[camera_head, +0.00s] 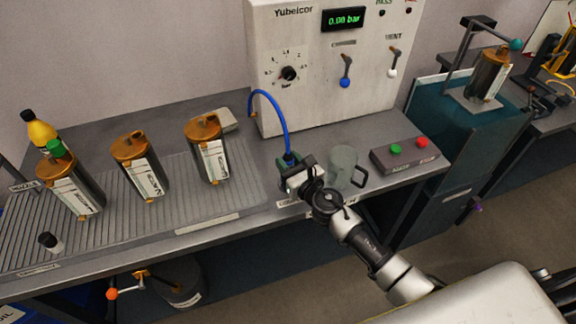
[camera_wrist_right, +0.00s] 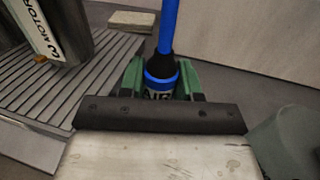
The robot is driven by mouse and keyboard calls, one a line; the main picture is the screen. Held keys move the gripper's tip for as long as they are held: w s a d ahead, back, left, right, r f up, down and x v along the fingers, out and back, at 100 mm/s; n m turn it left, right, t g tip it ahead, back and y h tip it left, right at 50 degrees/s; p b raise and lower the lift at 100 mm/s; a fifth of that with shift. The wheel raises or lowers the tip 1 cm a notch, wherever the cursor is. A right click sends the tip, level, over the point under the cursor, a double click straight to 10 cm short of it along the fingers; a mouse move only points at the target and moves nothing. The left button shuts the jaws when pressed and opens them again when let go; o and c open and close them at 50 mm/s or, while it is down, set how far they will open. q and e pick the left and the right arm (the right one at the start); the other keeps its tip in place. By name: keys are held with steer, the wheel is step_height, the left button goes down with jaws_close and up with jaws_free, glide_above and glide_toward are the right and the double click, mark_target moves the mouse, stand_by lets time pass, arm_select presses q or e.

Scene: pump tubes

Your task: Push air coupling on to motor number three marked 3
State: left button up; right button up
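The air coupling (camera_wrist_right: 160,80) is a black and blue piece on the end of a blue hose (camera_head: 277,105). In the right wrist view, the green fingers of my right gripper (camera_wrist_right: 160,85) press against both sides of it. In the head view, my right gripper (camera_head: 290,165) is at the hose's lower end, by the bench's front part. Motor 3 (camera_head: 208,150) is the rightmost of the copper-topped cylinders on the ribbed mat, left of this gripper. Its label shows in the right wrist view (camera_wrist_right: 45,35). My left gripper is not in view.
Two other motors (camera_head: 139,163) (camera_head: 70,185) stand further left on the ribbed mat (camera_head: 180,205). A glass mug (camera_head: 342,166) stands close to the right of my right gripper. A button box (camera_head: 405,152) is beyond it. The white pressure panel (camera_head: 320,90) rises behind.

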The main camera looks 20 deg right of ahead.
steer(key=c, duration=0.3)
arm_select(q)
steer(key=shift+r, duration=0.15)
arm_select(e)
steer(key=shift+r, duration=0.15)
